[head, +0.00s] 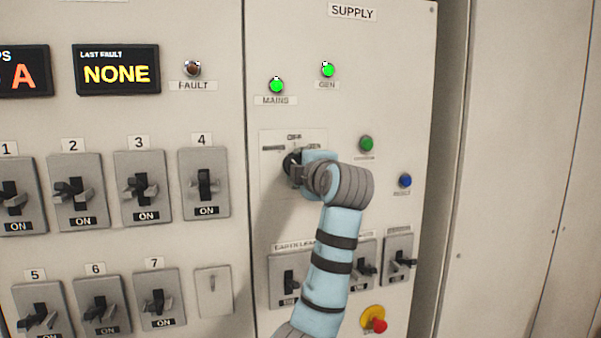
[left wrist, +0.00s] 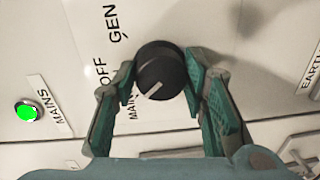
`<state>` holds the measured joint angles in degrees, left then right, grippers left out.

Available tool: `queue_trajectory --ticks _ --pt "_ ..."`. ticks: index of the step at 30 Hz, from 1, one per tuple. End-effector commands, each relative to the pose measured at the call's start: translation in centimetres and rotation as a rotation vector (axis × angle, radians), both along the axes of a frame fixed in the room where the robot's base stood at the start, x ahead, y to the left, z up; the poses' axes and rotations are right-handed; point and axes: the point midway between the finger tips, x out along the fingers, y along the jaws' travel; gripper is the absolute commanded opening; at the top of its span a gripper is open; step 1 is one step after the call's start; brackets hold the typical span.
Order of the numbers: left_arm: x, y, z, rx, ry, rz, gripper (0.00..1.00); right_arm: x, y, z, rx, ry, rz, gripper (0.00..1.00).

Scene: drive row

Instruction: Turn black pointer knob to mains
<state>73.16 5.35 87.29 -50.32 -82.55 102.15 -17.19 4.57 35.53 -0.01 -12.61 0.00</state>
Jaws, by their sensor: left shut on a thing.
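The black pointer knob (left wrist: 158,62) is on the supply panel, between the fingertips of my left gripper (left wrist: 162,80), which is shut on it. Its white line points to the lower left in the left wrist view, toward the MAINS label (left wrist: 133,106), which a finger partly hides. In the head view the knob (head: 289,161) is mostly hidden behind my left gripper (head: 297,172). My right gripper is not in view.
Green lamps for MAINS (head: 277,86) and GEN (head: 328,70) are lit. A green button (head: 366,144) and a blue button (head: 405,181) sit right of the knob. Below are switches and a red knob on yellow (head: 375,322). Breakers (head: 204,184) fill the left panel.

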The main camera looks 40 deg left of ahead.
Motion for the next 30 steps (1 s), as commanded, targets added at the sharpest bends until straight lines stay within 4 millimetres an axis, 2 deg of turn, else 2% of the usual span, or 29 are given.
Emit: queue_trajectory --ticks 9,26,27,30 --pt "-0.1 0.06 0.48 -0.072 -0.123 -0.001 0.11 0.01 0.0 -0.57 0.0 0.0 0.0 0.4" --pt "-0.12 0.05 0.55 -0.09 -0.15 -0.002 0.11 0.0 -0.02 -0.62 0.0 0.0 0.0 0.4" --pt "-0.11 0.05 0.56 -0.09 -0.15 -0.002 0.45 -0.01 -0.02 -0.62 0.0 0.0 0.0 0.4" --pt "-0.09 0.04 0.47 -0.09 -0.147 -0.002 0.59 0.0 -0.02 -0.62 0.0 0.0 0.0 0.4"
